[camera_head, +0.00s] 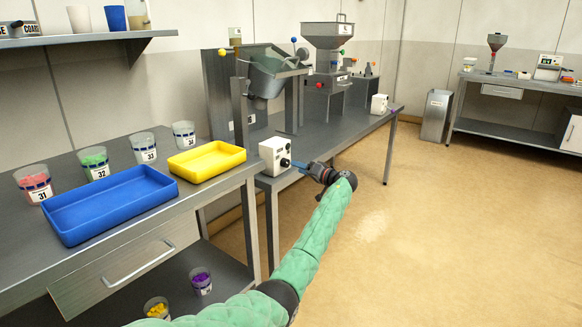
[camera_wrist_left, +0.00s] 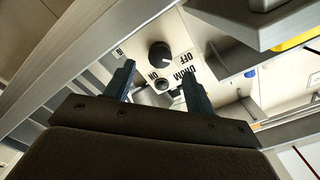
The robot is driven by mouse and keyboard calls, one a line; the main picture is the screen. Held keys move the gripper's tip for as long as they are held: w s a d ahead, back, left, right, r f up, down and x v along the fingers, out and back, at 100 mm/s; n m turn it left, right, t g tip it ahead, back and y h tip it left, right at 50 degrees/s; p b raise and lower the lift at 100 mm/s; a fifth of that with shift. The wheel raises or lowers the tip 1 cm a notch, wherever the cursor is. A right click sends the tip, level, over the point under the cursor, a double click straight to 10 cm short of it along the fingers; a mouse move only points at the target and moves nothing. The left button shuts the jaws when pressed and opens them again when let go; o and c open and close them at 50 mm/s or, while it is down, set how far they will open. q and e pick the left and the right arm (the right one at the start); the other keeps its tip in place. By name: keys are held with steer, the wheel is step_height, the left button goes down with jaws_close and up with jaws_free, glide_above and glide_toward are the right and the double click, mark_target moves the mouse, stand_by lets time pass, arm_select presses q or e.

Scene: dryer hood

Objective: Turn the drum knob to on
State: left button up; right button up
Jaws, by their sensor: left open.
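The white control box (camera_head: 276,155) stands on the metal bench, with a dark round knob (camera_head: 285,162) on its face. In the left wrist view the knob (camera_wrist_left: 160,55) shows beside the printed words DRUM, ON and OFF. I cannot tell which way the knob is set. My left gripper (camera_head: 298,166) is just in front of the box. In the left wrist view, the gripper (camera_wrist_left: 158,69) is open, with its two fingers apart and the knob between and beyond their tips. Whether a finger touches the knob is unclear.
A tilted drum (camera_head: 268,78) stands on the bench behind the box, with a hopper machine (camera_head: 328,42) farther back. A yellow tray (camera_head: 206,161), a blue tray (camera_head: 110,204) and several numbered cups are on the left table. The floor (camera_head: 400,220) to the right is clear.

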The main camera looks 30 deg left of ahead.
mark_target(288, 164)
arm_select(q)
steer(key=shift+w+a, duration=0.2)
steer(key=shift+a, duration=2.45)
steer(key=c, duration=1)
